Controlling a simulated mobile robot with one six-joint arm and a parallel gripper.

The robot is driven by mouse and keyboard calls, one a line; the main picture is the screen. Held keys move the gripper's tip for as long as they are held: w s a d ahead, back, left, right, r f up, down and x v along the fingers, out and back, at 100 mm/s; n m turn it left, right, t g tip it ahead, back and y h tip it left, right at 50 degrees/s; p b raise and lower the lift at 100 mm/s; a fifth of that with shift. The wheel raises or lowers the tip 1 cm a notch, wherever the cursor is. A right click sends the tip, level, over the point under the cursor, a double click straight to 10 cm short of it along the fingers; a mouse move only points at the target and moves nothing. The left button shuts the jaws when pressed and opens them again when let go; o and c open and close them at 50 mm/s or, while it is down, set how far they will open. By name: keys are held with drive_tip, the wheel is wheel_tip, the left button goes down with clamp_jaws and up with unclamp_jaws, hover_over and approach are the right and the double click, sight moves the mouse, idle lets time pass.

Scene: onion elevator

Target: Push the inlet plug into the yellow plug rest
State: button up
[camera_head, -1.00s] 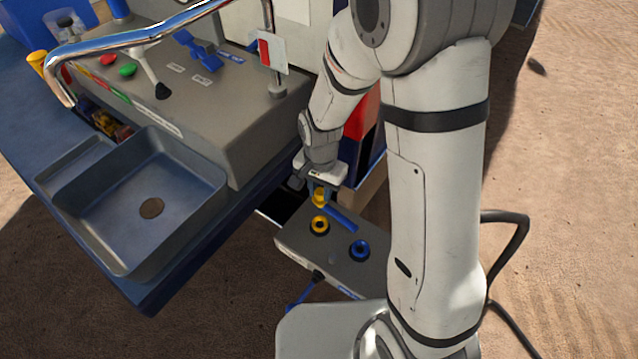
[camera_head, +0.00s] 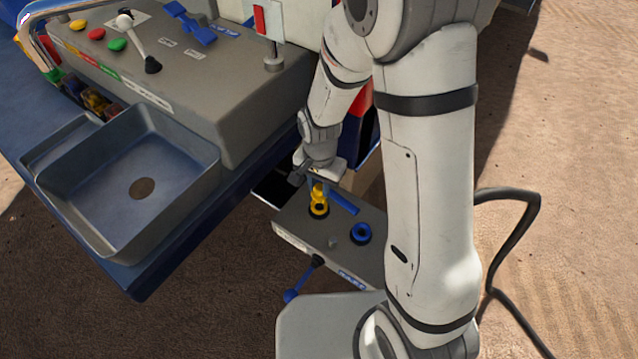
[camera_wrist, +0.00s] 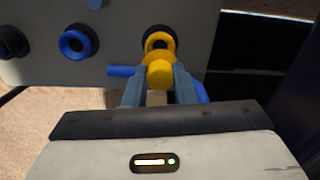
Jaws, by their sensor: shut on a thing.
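The inlet plug (camera_head: 318,188) shows as a small yellow piece between the fingers of my gripper (camera_head: 317,182). In the wrist view the fingers (camera_wrist: 160,88) are shut around the yellow plug (camera_wrist: 160,73). The yellow plug rest (camera_head: 318,210) is a ring with a dark hole on top of a grey box; it also shows in the wrist view (camera_wrist: 158,39). The plug overlaps the ring's near edge in the wrist view and appears at or just over it. I cannot tell how far it is in the hole.
The grey box (camera_head: 300,236) also bears a blue ring (camera_head: 360,233) and a blue-knobbed lever (camera_head: 291,295). A blue bar (camera_head: 344,204) lies beside the yellow ring. A blue bench with a sink (camera_head: 125,190) stands close on the left. A black cable (camera_head: 528,205) runs at right.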

sight(319, 196)
drive_tip(key=shift+f, duration=0.25)
idle(0.7)
drive_tip(key=shift+f+b, duration=0.5)
drive_tip(key=shift+b, duration=0.2)
drive_tip(key=shift+f, duration=0.2)
drive_tip(key=shift+f+b, duration=0.45)
drive_tip(key=shift+b, duration=0.1)
drive_tip(key=shift+f, duration=0.15)
drive_tip(key=shift+f+b, duration=0.35)
drive_tip(key=shift+b, duration=0.1)
drive_tip(key=shift+f, duration=0.1)
idle(0.3)
drive_tip(key=shift+f+b, duration=0.25)
drive_tip(key=shift+b, duration=0.1)
